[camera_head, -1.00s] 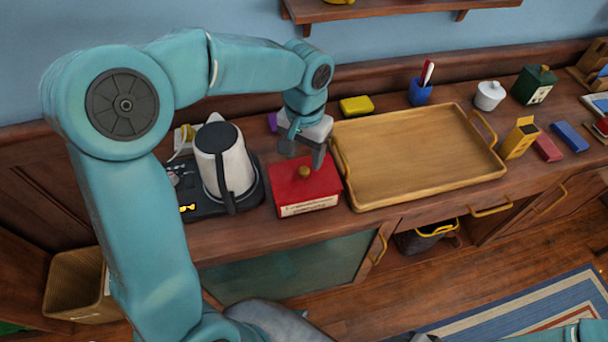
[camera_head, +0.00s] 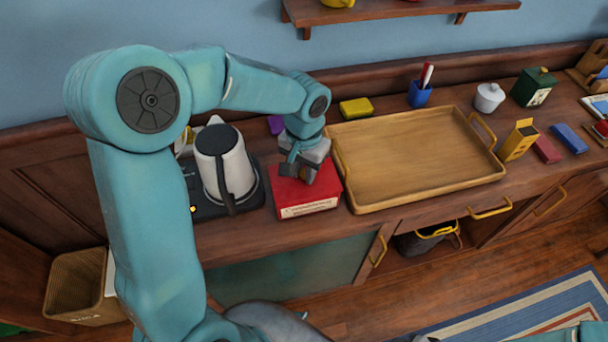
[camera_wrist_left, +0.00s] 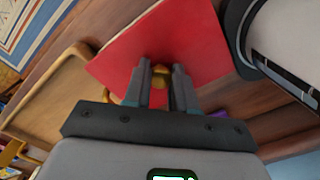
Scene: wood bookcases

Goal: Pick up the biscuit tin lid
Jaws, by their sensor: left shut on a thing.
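The biscuit tin is a red box (camera_head: 306,208) with a pale label on its front, standing on the wooden counter between the kettle and the tray. Its flat red lid (camera_head: 325,179) is on top; the lid also fills the upper middle of the left wrist view (camera_wrist_left: 180,40). My left gripper (camera_head: 302,174) is down at the lid, its fingers shut on the lid's brass knob (camera_wrist_left: 160,74). In the head view the gripper hides the knob. The lid appears to sit on the tin. My right gripper is not in view.
A white kettle (camera_head: 237,165) on a dark base stands close left of the tin. A wooden tray (camera_head: 410,155) with raised rims lies just right. A yellow box (camera_head: 356,107) and a purple thing (camera_head: 276,124) are behind. The tray's inside is empty.

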